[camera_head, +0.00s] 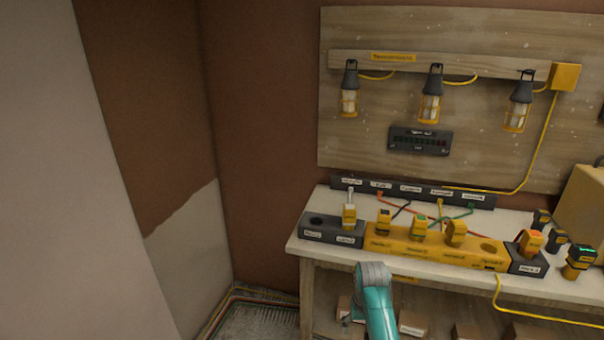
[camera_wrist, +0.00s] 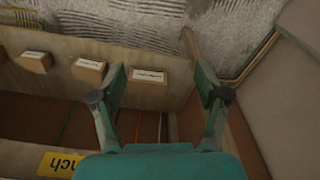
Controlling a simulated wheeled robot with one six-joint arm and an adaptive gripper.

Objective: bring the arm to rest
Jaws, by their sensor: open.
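My gripper (camera_wrist: 160,92) shows in the wrist view with its two teal fingers spread wide apart and nothing between them. It points down past the front of the bench toward the floor. In the head view my teal arm (camera_head: 376,300) stands in front of the bench's front edge, below the yellow socket block. The gripper's fingertips are hidden in that view.
The bench (camera_head: 305,245) bears a yellow block (camera_head: 395,250) with several plugs, and dark blocks at both ends. Labelled boxes (camera_wrist: 90,71) sit on a shelf below. Lamps (camera_head: 431,105) hang on a wooden board behind.

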